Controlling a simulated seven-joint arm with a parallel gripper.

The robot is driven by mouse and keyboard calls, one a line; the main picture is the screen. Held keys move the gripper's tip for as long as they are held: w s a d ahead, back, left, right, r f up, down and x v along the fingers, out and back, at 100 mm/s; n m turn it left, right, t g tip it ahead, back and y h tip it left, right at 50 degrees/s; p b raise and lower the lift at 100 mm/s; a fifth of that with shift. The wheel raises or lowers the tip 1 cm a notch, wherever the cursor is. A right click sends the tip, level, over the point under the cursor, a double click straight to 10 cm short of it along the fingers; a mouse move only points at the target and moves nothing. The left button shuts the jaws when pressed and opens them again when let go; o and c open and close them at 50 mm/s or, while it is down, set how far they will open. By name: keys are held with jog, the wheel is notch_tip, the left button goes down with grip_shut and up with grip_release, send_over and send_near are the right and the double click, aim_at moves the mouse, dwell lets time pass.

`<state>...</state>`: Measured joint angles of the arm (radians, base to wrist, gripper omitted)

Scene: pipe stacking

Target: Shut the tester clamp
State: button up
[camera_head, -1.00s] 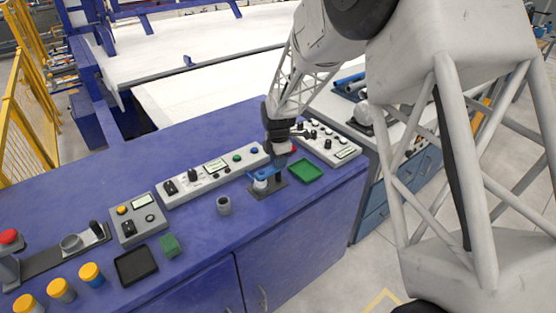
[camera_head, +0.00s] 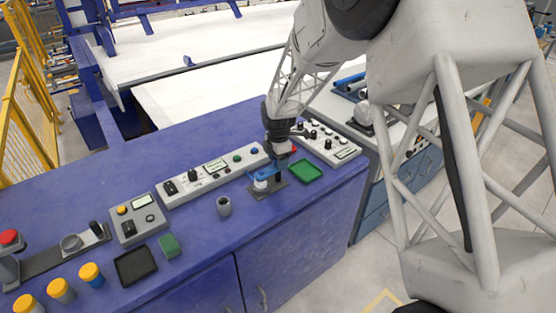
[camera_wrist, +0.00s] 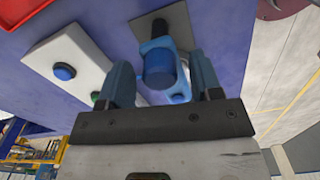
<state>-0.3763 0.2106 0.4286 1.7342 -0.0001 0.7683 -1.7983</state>
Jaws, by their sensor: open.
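The tester clamp (camera_head: 267,176) is a blue part on a dark base plate (camera_head: 272,190), near the front right of the blue bench. A pale piece shows under its blue part. In the wrist view the clamp's blue body (camera_wrist: 160,65) has a dark knob on it and a grey plate behind. My gripper (camera_head: 277,163) is just above the clamp. In the wrist view my gripper (camera_wrist: 162,75) is open, with blue fingers on either side of the blue body. I cannot tell whether they touch it. The head view partly hides the fingertips.
A green tray (camera_head: 305,171) lies just right of the clamp. Control panels (camera_head: 213,172) stand behind it, another (camera_head: 328,143) to the right. A green block (camera_head: 169,245) and black tray (camera_head: 136,266) are farther left.

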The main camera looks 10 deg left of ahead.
jog(key=shift+r, duration=3.85)
jog(key=shift+d+r, duration=0.1)
jog(key=shift+s+d+r, duration=0.15)
jog(key=shift+r, duration=0.05)
jog(key=s+d+r+m+t, duration=0.1)
jog(key=s+d+r+m, duration=1.2)
jog(key=s+d, duration=0.5)
jog(key=s+d+m, duration=0.3)
jog(key=s+m, duration=0.1)
jog(key=s, duration=0.4)
jog(key=s+d+r+m+t, duration=0.1)
jog(key=s+d+m, duration=0.3)
jog(key=s, duration=0.4)
jog(key=s+d+r+m, duration=0.1)
jog(key=s+d+m, duration=0.2)
jog(key=s, duration=0.5)
jog(key=shift+s+d+m+t, duration=0.3)
jog(key=shift+s+m, duration=0.1)
jog(key=shift+m, duration=0.2)
